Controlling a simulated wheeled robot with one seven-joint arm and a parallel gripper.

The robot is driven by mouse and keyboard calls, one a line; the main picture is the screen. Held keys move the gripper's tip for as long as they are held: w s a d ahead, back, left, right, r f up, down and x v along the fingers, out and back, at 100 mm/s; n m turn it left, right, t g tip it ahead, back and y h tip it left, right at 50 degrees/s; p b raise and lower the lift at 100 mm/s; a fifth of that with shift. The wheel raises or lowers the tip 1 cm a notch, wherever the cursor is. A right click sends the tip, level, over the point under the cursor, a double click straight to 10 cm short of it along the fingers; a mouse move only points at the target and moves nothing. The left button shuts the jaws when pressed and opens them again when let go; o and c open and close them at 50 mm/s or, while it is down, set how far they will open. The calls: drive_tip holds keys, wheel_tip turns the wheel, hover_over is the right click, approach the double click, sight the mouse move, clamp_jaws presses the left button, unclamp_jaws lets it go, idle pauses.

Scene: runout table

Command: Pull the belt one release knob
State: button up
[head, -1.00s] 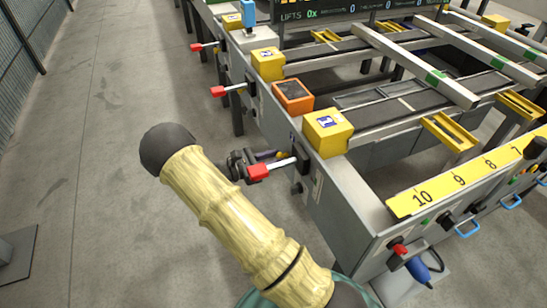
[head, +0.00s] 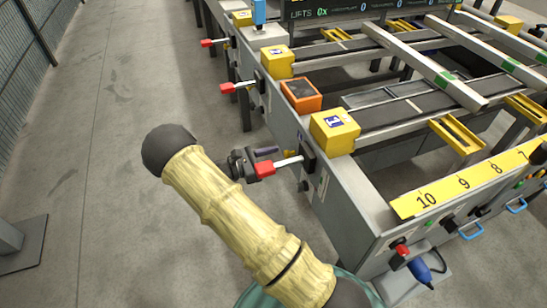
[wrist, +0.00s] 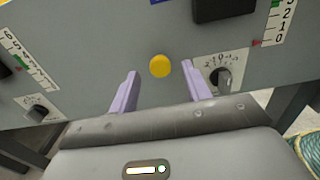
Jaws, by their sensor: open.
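A round yellow knob (wrist: 160,66) sits on the grey panel in the wrist view, between and beyond my two fingertips. I cannot read a belt label beside it. My gripper (wrist: 158,88) is open, with one pale purple finger on each side and nothing between them. In the head view my gripper (head: 266,151) is close to the side of the grey machine, behind a red-ended lever (head: 265,168). A small yellow spot (head: 289,154), likely the knob, shows just beyond the fingers there. I cannot tell the exact gap.
A dial (wrist: 224,77) is close to the right finger, and another dial (wrist: 38,112) is at lower left. Yellow boxes (head: 334,130) and an orange box (head: 300,95) top the machine's edge. More red-ended levers (head: 227,87) stick out. The floor at left is clear.

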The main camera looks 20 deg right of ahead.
drive_tip(key=a+p, duration=0.2)
drive_tip(key=a, duration=1.5)
drive_tip(key=shift+a, duration=0.15)
